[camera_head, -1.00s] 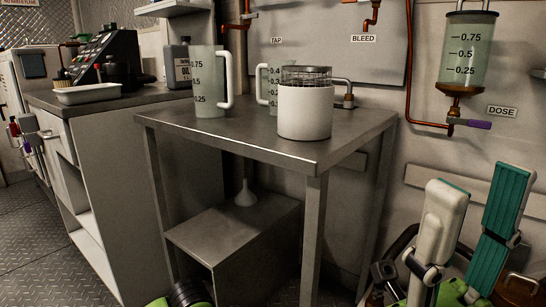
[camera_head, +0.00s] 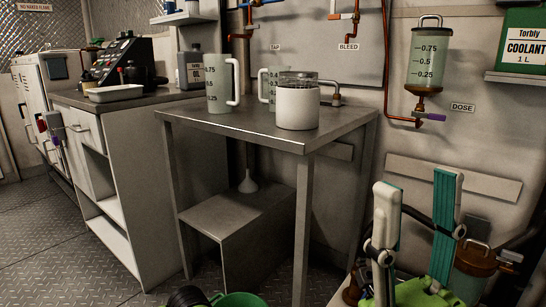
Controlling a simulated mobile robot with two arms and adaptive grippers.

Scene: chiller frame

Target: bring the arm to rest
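My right gripper (camera_head: 418,190) is at the lower right, in front of the wall. Its two long white-and-teal fingers point up and stand apart, with nothing between them. It is clear of the table and the things on it. The green body of this gripper shows at the bottom edge.
A metal table (camera_head: 240,122) carries a graduated jug (camera_head: 218,92), another jug partly hidden, and a white cup (camera_head: 297,108) with a clear top. A dosing vessel (camera_head: 428,62) and a coolant can (camera_head: 525,45) are at right. Floor (camera_head: 80,235) is free at left.

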